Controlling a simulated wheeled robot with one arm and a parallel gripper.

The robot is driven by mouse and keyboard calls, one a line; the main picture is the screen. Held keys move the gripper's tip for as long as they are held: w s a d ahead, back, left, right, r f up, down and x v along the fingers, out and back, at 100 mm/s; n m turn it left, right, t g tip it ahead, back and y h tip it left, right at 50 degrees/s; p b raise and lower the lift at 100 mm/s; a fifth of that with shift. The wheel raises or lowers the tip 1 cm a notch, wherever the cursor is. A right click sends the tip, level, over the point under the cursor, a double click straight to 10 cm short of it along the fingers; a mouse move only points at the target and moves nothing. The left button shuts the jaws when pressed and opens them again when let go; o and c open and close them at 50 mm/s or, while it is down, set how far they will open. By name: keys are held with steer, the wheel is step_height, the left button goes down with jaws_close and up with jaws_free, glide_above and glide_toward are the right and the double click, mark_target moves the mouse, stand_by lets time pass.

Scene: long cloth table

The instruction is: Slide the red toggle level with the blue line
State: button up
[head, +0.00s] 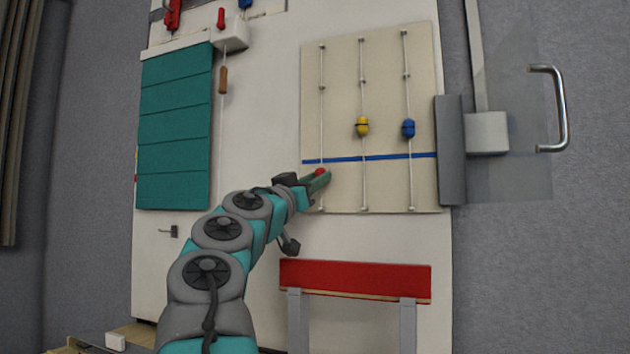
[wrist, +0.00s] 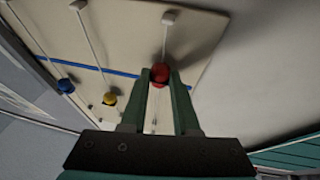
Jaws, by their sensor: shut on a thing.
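The red toggle (head: 320,172) sits on the left cord of the beige panel, a little below the blue line (head: 388,157) in the head view. My gripper (head: 318,178) is shut on it, with one green finger on each side. In the wrist view the red toggle (wrist: 160,73) shows between the fingertips of my gripper (wrist: 160,80). The blue line (wrist: 95,67) runs up close to the fingers there, and its stretch right at the toggle is hidden.
A yellow toggle (head: 362,127) and a blue toggle (head: 408,129) sit on the other two cords, above the line. A clear door with a metal handle (head: 561,108) is at the right. A red-topped ledge (head: 356,276) is below the panel.

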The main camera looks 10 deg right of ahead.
jaws_close()
steer(key=shift+r, duration=0.1)
stand_by(0.8)
step_height(320, 180, up, 4)
steer(key=p, duration=0.2)
steer(key=shift+f+p, duration=0.25)
steer(key=shift+p, duration=0.1)
steer(key=shift+f, duration=0.1)
steer(key=o, duration=0.8)
jaws_free()
